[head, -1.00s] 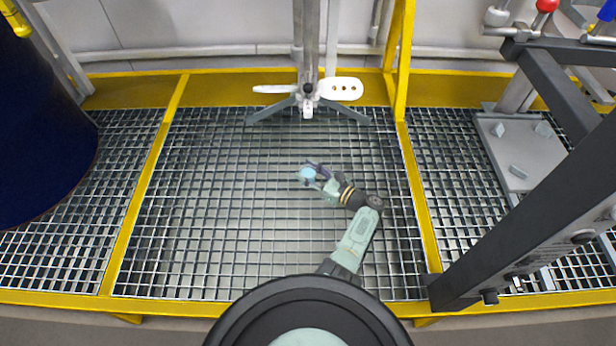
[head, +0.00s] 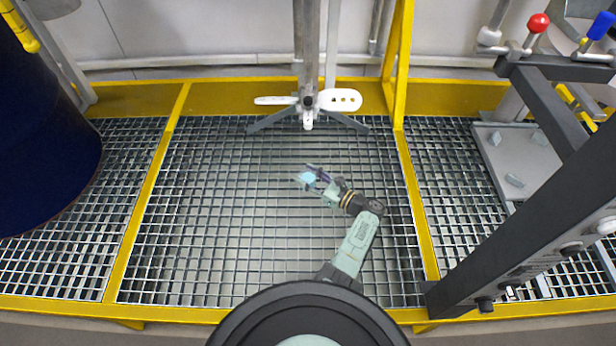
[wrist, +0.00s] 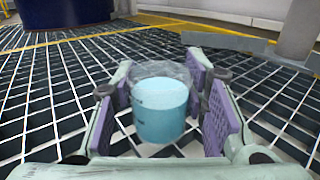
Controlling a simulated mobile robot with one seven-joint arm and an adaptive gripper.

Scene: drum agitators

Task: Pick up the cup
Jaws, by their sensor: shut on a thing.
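The cup (wrist: 160,105) is a clear vessel with light blue contents, upright in the wrist view. My gripper (wrist: 162,100) has its purple-padded fingers on both sides of the cup and is shut on it. In the head view the cup (head: 307,177) is a small light blue spot at the end of my arm, with my gripper (head: 311,176) around it. It is over the metal grating; its exact height above it cannot be told.
The grating floor (head: 220,240) is open around my arm. A stand with splayed legs (head: 308,105) is at the back. A dark blue drum (head: 40,130) is at the left. A dark frame (head: 540,220) and a yellow post (head: 398,60) are at the right.

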